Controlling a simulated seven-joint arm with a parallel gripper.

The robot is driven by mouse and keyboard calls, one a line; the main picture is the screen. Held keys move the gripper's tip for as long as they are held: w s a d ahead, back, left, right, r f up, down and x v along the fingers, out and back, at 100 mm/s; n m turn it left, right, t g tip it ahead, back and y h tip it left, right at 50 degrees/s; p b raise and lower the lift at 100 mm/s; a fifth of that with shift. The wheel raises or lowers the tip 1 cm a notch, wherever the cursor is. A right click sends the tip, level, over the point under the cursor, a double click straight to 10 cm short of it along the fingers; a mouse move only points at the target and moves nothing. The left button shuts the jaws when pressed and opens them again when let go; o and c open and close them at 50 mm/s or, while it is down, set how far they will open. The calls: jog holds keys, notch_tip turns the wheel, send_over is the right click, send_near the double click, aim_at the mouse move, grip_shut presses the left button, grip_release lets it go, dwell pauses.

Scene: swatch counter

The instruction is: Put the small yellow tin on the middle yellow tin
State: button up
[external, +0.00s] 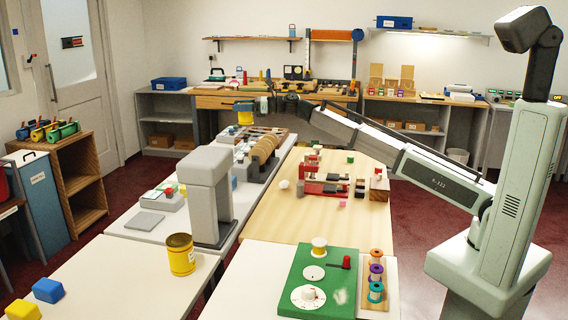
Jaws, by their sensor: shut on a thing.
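A yellow tin (181,258) with a pale label and a darker top stands upright on the white table at the front left, beside the grey post. It is the only standing yellow tin I can make out, and I cannot tell its size name. My gripper (246,106) is at the far end of my outstretched arm, above the far part of the counter. It is shut on a small yellow tin (245,118), with a blue part across its top. This tin is held in the air, well behind and to the right of the standing tin.
A green board (322,263) with spools is at front centre. White tabletop around the standing tin is clear.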

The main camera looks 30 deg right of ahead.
jog(key=s+a+n+g, duration=0.1)
jog(key=s+a, duration=0.3)
jog(key=a, duration=0.3)
jog(key=s+a+g+y, duration=0.1)
jog(key=s+a, duration=0.4)
jog(key=a, duration=0.3)
jog(key=s+a+n+g, duration=0.1)
jog(key=s+a, duration=0.3)
jog(key=a, duration=0.3)
jog(key=n+g+y, duration=0.1)
jog(key=n+g, duration=0.1)
jog(key=g, duration=0.1)
send_over(174, 240)
notch_tip(174, 240, down, 4)
notch_tip(174, 240, down, 19)
jog(key=shift+a+r, duration=0.1)
jog(key=shift+r, duration=0.05)
jog(key=o, duration=1.3)
jog(key=shift+c, duration=0.2)
jog(key=s+d, duration=0.2)
jog(key=d, duration=1)
